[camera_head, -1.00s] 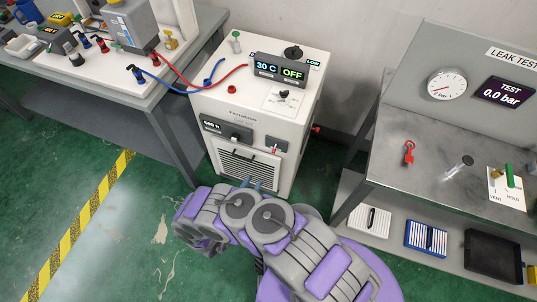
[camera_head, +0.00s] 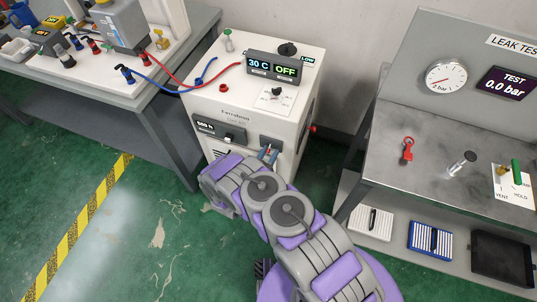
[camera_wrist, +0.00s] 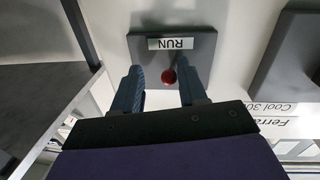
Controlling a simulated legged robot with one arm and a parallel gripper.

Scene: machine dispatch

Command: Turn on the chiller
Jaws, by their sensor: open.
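The chiller (camera_head: 235,105) is a white cabinet with a display (camera_head: 273,68) reading 30 C and OFF. On its front is a dark switch plate labelled RUN (camera_wrist: 205,48), seen upside down in the wrist view, with a red-tipped lever (camera_wrist: 168,76). I cannot tell whether a finger touches the lever.
A second front panel (camera_head: 218,128) with a knob sits left of the switch. A bench with red and blue hoses (camera_head: 165,88) stands left. The leak test bench (camera_head: 395,175) stands right, with a red tag-like part (camera_head: 407,150) on it. Green floor (camera_head: 110,225) is clear at left.

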